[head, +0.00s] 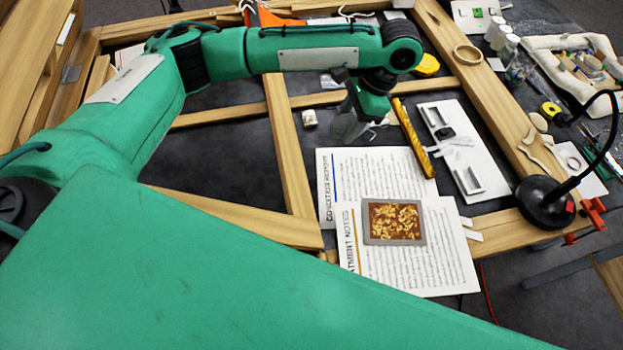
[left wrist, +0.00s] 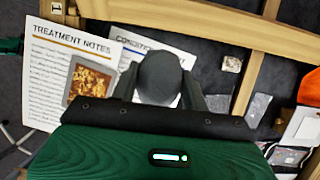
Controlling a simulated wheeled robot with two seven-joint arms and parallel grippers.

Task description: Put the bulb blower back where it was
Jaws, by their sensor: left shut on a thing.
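The bulb blower (left wrist: 160,76) is dark grey and rounded in the left wrist view, between the two dark fingers of my left gripper (head: 348,124). The gripper is shut on it. In the head view the gripper points down just behind the printed sheets, and I cannot clearly tell the blower apart from the fingers there. The blower's nozzle end is hidden. My right gripper is not in view.
Condition report (head: 326,192) and treatment notes (head: 440,275) overlap; a gilt fragment (head: 395,222) lies on the notes. A yellow bar (head: 413,137) and white slotted tray (head: 436,120) lie right of them. A black lamp (head: 545,202) stands farther right. Wooden beams (head: 291,150) cross the dark surface.

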